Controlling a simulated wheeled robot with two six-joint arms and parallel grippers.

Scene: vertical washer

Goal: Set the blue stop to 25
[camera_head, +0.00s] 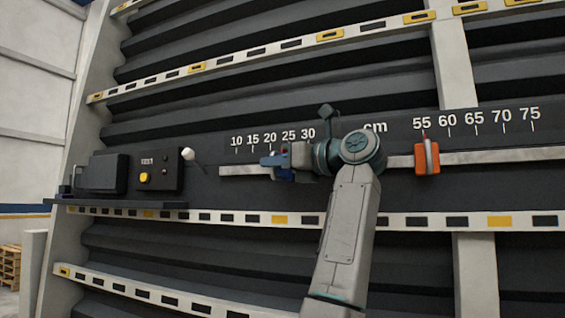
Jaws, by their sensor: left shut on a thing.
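The blue stop (268,160) sits on the pale horizontal rail (237,171) below the printed centimetre scale, between about the 20 and 25 marks. My left gripper (287,161) is shut on the blue stop, and its fingers and wrist hide much of the stop's right side. The scale numbers (288,135) run from 10 at the left to 75 at the right; those between 30 and 55 are partly replaced by "cm" or hidden by my arm. My right gripper is not in view.
An orange stop (427,158) sits on the same rail near 55. Dark control boxes (158,170) with a yellow button and a white knob (188,154) stand on a shelf (120,204) at the left. Perforated strips (230,218) cross the ribbed dark wall.

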